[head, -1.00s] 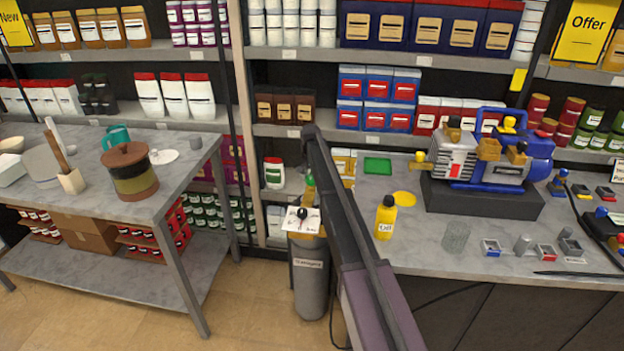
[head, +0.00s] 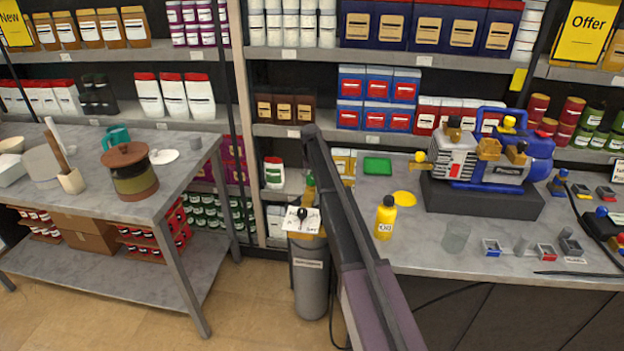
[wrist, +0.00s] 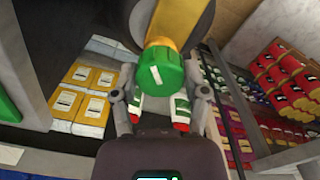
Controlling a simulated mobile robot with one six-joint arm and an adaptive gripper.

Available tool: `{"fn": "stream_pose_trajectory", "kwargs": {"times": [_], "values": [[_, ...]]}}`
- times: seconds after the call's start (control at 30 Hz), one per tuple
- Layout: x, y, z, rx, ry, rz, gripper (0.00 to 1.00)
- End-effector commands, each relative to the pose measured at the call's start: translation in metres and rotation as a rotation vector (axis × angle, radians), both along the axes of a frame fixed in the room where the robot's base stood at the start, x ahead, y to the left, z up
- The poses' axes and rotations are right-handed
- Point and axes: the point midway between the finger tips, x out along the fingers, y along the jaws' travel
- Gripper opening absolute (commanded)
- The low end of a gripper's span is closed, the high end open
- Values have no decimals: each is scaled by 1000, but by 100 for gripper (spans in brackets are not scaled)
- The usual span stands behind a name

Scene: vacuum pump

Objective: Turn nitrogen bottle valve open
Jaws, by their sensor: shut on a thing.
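The grey nitrogen bottle (head: 311,280) stands upright on the floor between the two tables. Its green valve knob (wrist: 160,72) fills the middle of the wrist view, on a yellow neck (wrist: 178,22). My gripper (wrist: 160,108) has one finger on each side of the green knob and is shut on it. In the head view only a little of the green knob (head: 310,191) shows beside my arm, and the fingers are hidden there. A white gauge card with a black pointer (head: 302,217) sits at the bottle's top.
A blue and grey pump (head: 485,160) stands on a dark block on the right table, near a yellow oil bottle (head: 385,217). The left table (head: 190,190) stands left of the bottle. Stocked shelves are close behind.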

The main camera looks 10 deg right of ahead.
Motion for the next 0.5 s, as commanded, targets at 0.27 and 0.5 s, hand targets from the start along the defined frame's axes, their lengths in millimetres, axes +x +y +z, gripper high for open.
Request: {"fn": "stream_pose_trajectory", "kwargs": {"times": [0.27, 0.5], "values": [[-1, -1, 0, -1, 3, 262, 11], [-1, -1, 0, 0, 3, 490, 11]]}}
